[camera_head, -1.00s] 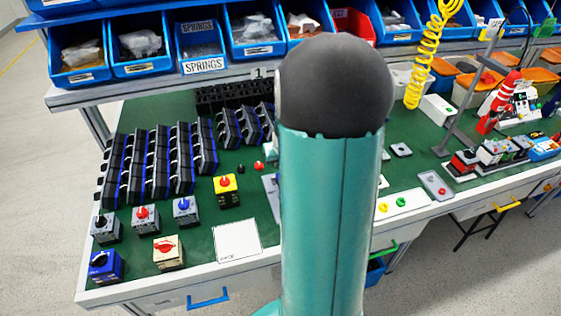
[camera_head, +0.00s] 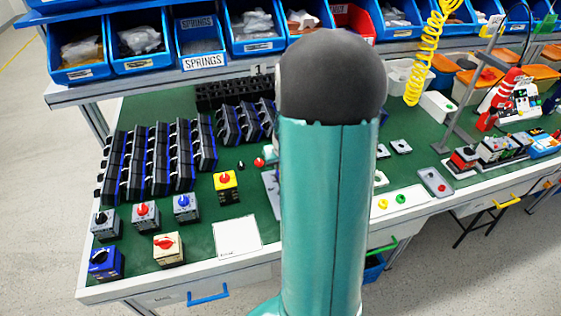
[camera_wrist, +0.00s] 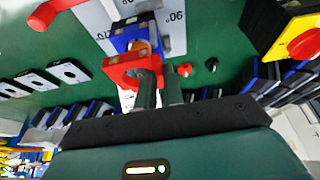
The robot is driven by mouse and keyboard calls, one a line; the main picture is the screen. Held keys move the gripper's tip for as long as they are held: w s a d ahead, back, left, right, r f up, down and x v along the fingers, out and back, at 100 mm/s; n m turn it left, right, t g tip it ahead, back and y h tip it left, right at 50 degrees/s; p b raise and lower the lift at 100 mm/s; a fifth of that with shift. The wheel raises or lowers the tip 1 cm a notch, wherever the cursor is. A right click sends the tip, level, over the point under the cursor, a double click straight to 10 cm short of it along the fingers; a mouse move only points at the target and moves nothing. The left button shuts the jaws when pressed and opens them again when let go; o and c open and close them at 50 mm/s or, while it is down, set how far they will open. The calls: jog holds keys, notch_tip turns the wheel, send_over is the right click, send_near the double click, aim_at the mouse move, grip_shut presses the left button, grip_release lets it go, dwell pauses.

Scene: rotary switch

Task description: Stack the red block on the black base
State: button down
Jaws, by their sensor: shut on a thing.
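In the wrist view, a red block (camera_wrist: 130,71) with a round opening lies at my two dark fingers (camera_wrist: 160,88). My gripper is shut on it, with the fingers close together at its right side. A blue block (camera_wrist: 130,37) is right beyond the red block, over a light plate (camera_wrist: 172,30) marked 90°. I cannot tell whether the red and blue blocks touch. I cannot pick out the black base with certainty; the fingers and red block may hide it. In the head view, my arm hides the gripper and the red block.
A yellow switch box with a red knob (camera_head: 226,186) stands left of the plate; it also shows in the wrist view (camera_wrist: 288,35). Rows of black and blue modules (camera_head: 160,160) fill the table's left side. Blue bins (camera_head: 80,55) line the back. A white sheet (camera_head: 236,238) lies in front.

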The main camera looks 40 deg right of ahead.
jog(key=shift+f, duration=0.3)
jog(key=shift+f, duration=0.3)
jog(key=shift+f, duration=0.15)
jog(key=c, duration=1.4)
grip_release()
jog(key=shift+c, duration=0.2)
jog(key=shift+s+d, duration=0.1)
jog(key=v, duration=1.3)
jog(key=shift+a+r, duration=0.25)
jog(key=shift+r, duration=0.15)
